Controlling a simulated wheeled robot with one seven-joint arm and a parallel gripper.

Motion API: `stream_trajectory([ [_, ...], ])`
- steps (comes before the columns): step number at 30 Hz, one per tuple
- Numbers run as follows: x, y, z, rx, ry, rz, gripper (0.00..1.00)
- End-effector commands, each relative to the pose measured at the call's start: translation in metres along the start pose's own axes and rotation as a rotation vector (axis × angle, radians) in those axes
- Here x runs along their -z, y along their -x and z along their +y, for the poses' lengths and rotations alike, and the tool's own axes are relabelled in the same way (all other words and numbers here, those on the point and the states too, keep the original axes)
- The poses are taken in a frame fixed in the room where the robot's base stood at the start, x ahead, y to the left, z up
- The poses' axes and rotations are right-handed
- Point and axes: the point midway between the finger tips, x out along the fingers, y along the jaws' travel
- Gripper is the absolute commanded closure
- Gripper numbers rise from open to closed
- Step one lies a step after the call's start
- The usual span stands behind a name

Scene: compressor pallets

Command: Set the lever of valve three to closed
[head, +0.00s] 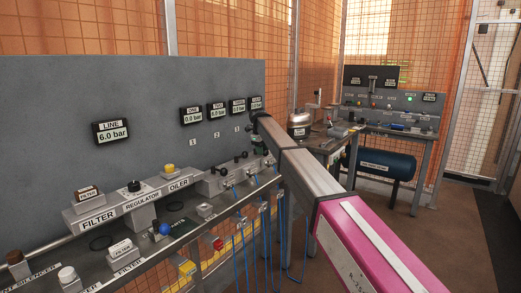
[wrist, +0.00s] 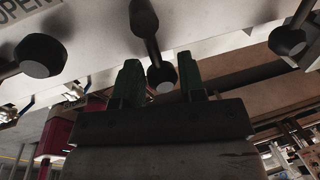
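In the wrist view, a dark lever with a ball knob (wrist: 162,77) hangs between the two green fingertips of my gripper (wrist: 158,80). The fingers are apart, one on each side of the knob, with gaps showing. Another knob (wrist: 40,55) is at the left, near lettering reading OPEN, and a third (wrist: 287,40) is at the right. In the head view, my gripper (head: 260,145) is at the right part of the valve block (head: 207,184) and hides some of it. A black lever (head: 223,171) shows left of it. I cannot read the levers' valve numbers.
The grey panel (head: 60,90) behind carries a line display (head: 112,131) reading 6.0 bar and smaller displays. Filter, regulator and oiler units (head: 140,200) stand left of the valves. Blue hoses (head: 245,240) hang below. A workbench and blue tank (head: 385,163) are at the back right.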

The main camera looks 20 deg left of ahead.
Motion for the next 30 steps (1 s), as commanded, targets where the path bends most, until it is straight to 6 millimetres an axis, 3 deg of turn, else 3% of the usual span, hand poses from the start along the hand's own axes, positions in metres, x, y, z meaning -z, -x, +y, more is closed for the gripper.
stream_trajectory([
  [10, -0.007, 0.013, 0.001, 0.000, 0.006, -0.007, 0.63],
  [21, -0.003, 0.080, -0.001, 0.001, 0.003, -0.006, 0.63],
  [30, -0.001, 0.107, -0.001, 0.000, 0.001, -0.003, 0.63],
])
